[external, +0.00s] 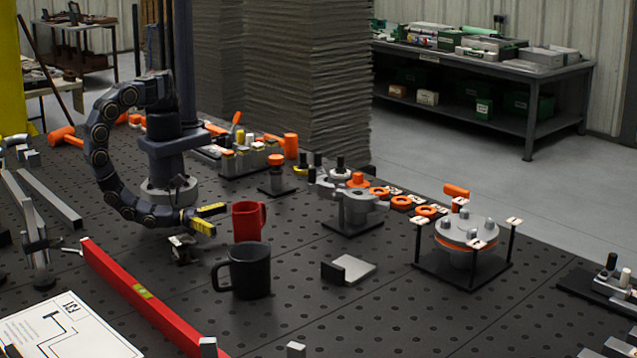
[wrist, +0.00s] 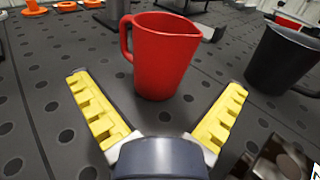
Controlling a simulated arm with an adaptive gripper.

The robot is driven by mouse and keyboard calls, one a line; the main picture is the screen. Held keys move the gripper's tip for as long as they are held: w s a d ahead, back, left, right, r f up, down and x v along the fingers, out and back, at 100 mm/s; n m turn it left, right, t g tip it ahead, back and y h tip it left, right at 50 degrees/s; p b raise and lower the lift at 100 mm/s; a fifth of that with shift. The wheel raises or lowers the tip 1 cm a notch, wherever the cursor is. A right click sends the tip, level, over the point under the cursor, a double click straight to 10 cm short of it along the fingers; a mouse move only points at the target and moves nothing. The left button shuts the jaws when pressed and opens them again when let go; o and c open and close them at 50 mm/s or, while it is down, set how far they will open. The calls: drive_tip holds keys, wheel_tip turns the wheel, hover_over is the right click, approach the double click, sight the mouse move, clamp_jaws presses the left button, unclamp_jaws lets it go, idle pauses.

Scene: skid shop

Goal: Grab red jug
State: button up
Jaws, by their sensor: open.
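The red jug (external: 248,219) stands upright on the dark perforated table, partly hidden behind a black mug (external: 248,270) in the external view. In the wrist view the red jug (wrist: 163,55) stands just ahead of my gripper (wrist: 160,100), centred between the two yellow-padded fingers, its handle on the left and its spout on the right. My gripper (external: 208,220) is open and empty, low over the table just left of the jug in the external view. The black mug (wrist: 283,58) is close by on the right in the wrist view.
A red level bar (external: 135,292) lies at the front left. A small metal block with a plate (external: 348,269) lies right of the mugs. A clamp fixture (external: 350,205) and a flanged part on a stand (external: 468,238) are farther right. The table's front middle is mostly clear.

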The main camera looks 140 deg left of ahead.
sight(259, 221)
drive_tip(key=x, duration=0.6)
drive_tip(key=shift+w+a+f, duration=0.15)
drive_tip(key=shift+w+f, duration=0.05)
drive_tip(key=shift+f, duration=0.05)
drive_tip(key=c, duration=1.1)
drive_tip(key=shift+c, duration=0.2)
